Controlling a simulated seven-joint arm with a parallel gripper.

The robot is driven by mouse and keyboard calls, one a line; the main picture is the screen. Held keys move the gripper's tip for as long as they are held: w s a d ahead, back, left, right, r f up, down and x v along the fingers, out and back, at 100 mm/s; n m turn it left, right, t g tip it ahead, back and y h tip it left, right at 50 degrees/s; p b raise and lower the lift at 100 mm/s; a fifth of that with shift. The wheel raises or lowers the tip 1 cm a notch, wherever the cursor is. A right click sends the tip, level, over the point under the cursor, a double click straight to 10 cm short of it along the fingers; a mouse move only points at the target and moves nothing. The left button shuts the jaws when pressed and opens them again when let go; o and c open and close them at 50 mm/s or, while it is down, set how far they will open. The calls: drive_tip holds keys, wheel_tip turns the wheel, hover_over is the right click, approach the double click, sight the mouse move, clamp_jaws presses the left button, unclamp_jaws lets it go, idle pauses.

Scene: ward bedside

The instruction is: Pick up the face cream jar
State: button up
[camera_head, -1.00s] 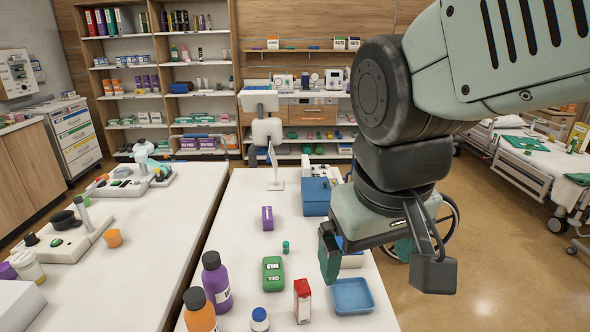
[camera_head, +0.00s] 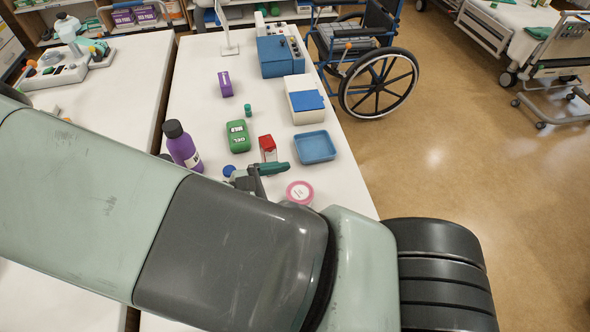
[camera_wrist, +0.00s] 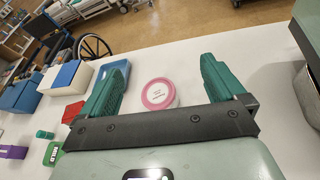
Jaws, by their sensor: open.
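The face cream jar appears to be the round pink-rimmed jar with a white labelled lid (camera_head: 300,192), upright on the white table beside my arm. It also shows in the wrist view (camera_wrist: 158,94), beyond my gripper and roughly between the lines of its two fingers. My gripper (camera_wrist: 162,82) is open with green fingers apart and nothing visibly held. In the head view only part of my gripper (camera_head: 262,170) shows, left of the jar; my arm hides the rest. I cannot tell the exact gap between fingers and jar.
A blue tray (camera_head: 316,147) and a red box (camera_head: 267,147) stand behind the jar. A green gel pack (camera_head: 238,136), a purple bottle (camera_head: 182,147) and a purple box (camera_head: 225,84) are further left. The table right of the jar (camera_head: 348,190) is clear.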

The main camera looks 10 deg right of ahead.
wheel_tip(320, 180, down, 2)
drive_tip(key=w+n+t+h, duration=0.1)
drive_tip(key=n+t, duration=0.5)
drive_tip(key=t, duration=0.1)
approach(309, 185)
drive_tip(key=shift+w+d+r, duration=0.3)
drive_tip(key=shift+w+d, duration=0.5)
drive_tip(key=shift+d, duration=0.05)
drive_tip(key=shift+f, duration=0.55)
drive_tip(key=x, duration=0.5)
drive_tip(key=c, duration=1.1)
